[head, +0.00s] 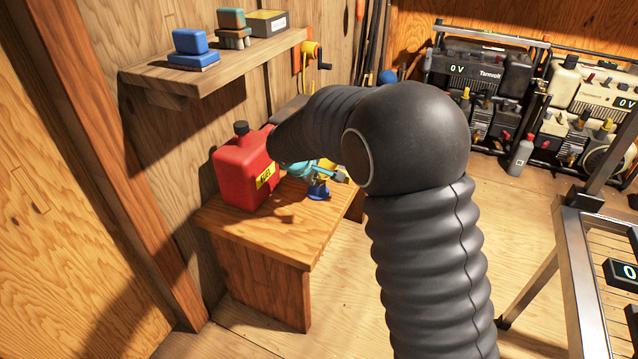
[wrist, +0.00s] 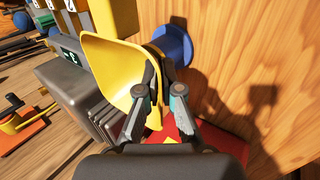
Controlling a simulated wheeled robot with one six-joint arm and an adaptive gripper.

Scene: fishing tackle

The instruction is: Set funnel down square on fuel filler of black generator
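The yellow funnel (wrist: 112,62) fills the upper middle of the wrist view, tilted, with its wide bowl facing the camera. My gripper (wrist: 160,70) has its fingers nearly together on the funnel's rim. In the head view, the teal parts of my gripper (head: 302,170) show beside the red fuel can, over the bench. Only a sliver of yellow (head: 328,171) shows there behind my arm. The black generator (head: 485,75) stands at the back right, with a 0 V display. I cannot make out its fuel filler.
The red fuel can (head: 243,172) stands on the wooden bench (head: 270,225), close to my gripper. A blue spool (wrist: 173,44) shows behind the fingers. A cream generator (head: 590,90) stands right of the black one. A metal-framed rack (head: 585,215) is at the right.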

